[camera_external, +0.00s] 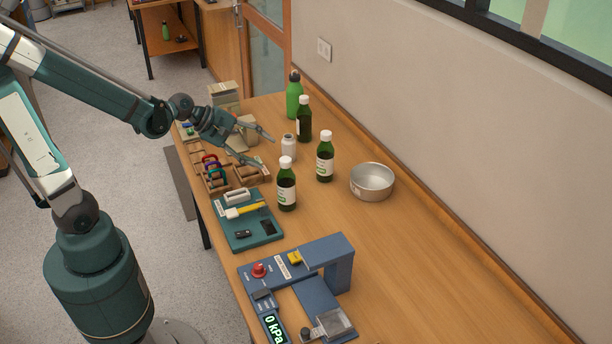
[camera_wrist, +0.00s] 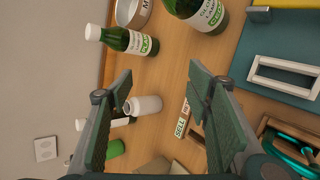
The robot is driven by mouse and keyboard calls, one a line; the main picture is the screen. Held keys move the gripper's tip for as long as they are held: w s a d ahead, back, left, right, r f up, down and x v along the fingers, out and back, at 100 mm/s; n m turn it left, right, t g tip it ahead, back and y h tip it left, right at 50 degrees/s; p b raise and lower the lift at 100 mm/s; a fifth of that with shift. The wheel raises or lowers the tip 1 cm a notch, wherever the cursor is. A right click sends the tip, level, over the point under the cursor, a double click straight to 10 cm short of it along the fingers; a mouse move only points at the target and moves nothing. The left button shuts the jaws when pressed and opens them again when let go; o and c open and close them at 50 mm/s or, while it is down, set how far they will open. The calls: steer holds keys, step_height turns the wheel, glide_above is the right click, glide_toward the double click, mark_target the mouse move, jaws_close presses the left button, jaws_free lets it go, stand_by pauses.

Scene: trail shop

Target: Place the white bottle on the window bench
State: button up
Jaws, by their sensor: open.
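The small white bottle (camera_external: 289,148) stands upright on the wooden bench (camera_external: 420,270), among dark green bottles. In the wrist view the white bottle (camera_wrist: 147,105) appears between the fingers, nearer the left one. My gripper (camera_external: 267,150) is open and empty, its fingers pointing at the white bottle from the left; it also shows in the wrist view (camera_wrist: 160,85). I cannot tell whether a finger touches the bottle. A window (camera_external: 570,45) is in the wall above this bench. Another bench (camera_external: 170,42) stands at the back left; no label shows which is the window bench.
Dark green bottles with white caps (camera_external: 286,185) (camera_external: 325,158) (camera_external: 304,120) and a bright green bottle (camera_external: 293,97) surround the white one. A metal bowl (camera_external: 372,182), teal tray (camera_external: 245,228), wooden rack (camera_external: 222,178) and blue pressure device (camera_external: 335,262) share the bench. Its right front is clear.

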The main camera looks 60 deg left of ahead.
steer(key=w+a+f+n+t, duration=0.2)
steer(key=w+a+f+n, duration=0.1)
steer(key=w+a+n, duration=0.3)
steer(key=n+t, duration=0.1)
steer(key=n, duration=0.6)
glide_toward(288, 141)
step_height(288, 141, down, 2)
steer(key=w, duration=0.2)
steer(key=shift+w+a+f+n+t, duration=0.25)
steer(key=shift+a+f+n, duration=0.2)
steer(key=shift+a+n, duration=0.25)
steer(key=shift+x, duration=1.3)
steer(key=shift+b+x, duration=0.95)
steer(key=shift+x, duration=1.65)
steer(key=shift+a, duration=0.1)
